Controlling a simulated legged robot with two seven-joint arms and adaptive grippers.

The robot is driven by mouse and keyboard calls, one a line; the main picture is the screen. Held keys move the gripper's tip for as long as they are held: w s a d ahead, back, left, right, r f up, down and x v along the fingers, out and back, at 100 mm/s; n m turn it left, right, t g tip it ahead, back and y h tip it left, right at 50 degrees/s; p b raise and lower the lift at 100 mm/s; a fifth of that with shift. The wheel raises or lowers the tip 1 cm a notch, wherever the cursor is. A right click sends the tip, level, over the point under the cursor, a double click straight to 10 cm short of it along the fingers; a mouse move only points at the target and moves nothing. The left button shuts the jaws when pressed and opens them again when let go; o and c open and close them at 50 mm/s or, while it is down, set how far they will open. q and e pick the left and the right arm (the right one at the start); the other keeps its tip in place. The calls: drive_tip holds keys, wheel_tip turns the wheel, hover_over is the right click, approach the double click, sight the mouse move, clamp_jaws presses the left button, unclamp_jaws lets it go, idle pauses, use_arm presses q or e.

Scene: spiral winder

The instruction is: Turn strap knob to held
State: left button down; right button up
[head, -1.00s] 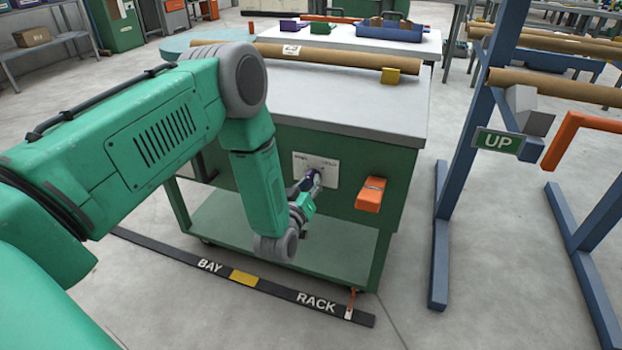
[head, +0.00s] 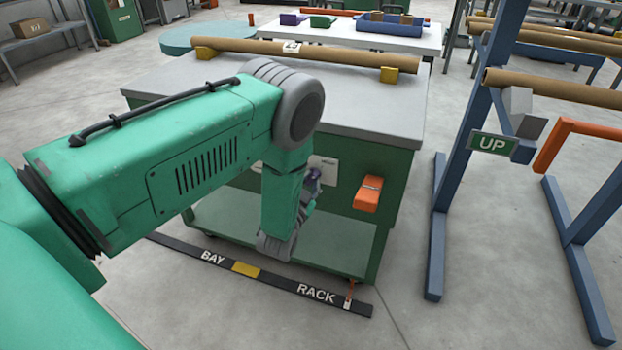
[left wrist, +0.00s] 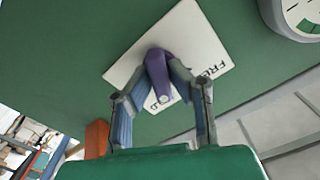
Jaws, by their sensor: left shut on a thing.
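The purple strap knob (left wrist: 160,72) sits on a white plate (left wrist: 192,35) fixed to the green cabinet side. The plate's lettering is partly covered; "FR" shows on one side. My left gripper (left wrist: 160,77) is shut on the knob, one finger on each side. In the head view the knob (head: 313,175) shows small in front of the plate (head: 325,168), which my forearm partly hides. Where the knob points relative to the words cannot be told clearly. My right gripper is not in view.
The green cabinet (head: 395,190) has a grey top with a cardboard tube (head: 320,52) resting on yellow blocks. An orange box (head: 367,195) sticks out right of the plate. A black floor strip reads "BAY RACK" (head: 245,268).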

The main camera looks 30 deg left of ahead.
use_arm(q)
drive_tip(key=shift+s+f+m, duration=0.1)
drive_tip(key=shift+f+m, duration=0.05)
drive_tip(key=shift+m, duration=0.85)
drive_tip(key=c, duration=1.5)
unclamp_jaws()
drive_tip(key=shift+c, duration=0.2)
drive_tip(key=v, duration=1.2)
drive_tip(key=shift+f, duration=0.1)
